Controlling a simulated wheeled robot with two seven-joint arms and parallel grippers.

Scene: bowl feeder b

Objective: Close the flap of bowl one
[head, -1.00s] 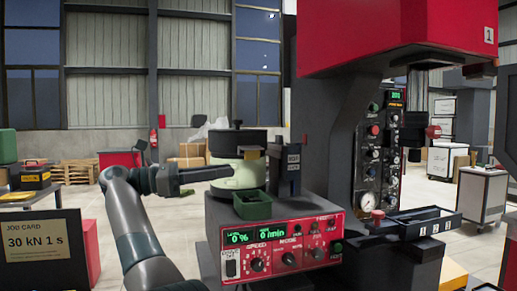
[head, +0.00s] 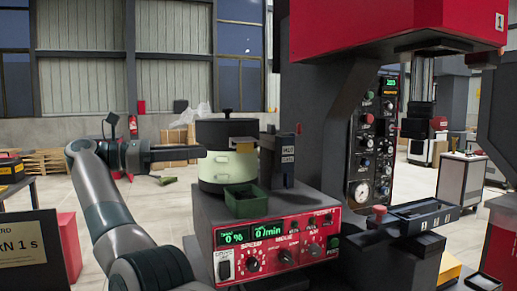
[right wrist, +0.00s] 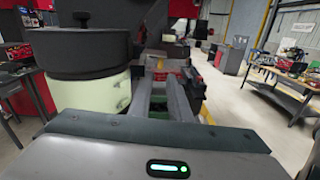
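The bowl feeder (head: 228,167) has a dark upper drum and a cream lower body. It stands on a grey unit with a red control panel (head: 272,247). A small yellowish tab (head: 243,147) shows at the bowl's front right; I cannot tell whether it is the flap or how it stands. My right gripper (head: 204,153) points right, level with the drum, its tip overlapping the bowl's left edge. In the right wrist view, its fingers (right wrist: 163,88) lie right of the dark drum (right wrist: 88,45); their gap is unclear. Contact cannot be told. My left gripper is out of view.
A dark green tray (head: 247,201) sits before the bowl. A dark post (head: 285,160) stands right of it. A red and dark press (head: 390,30) rises at the right, with a dark tray (head: 425,215) in front. A job card (head: 28,245) stands at lower left.

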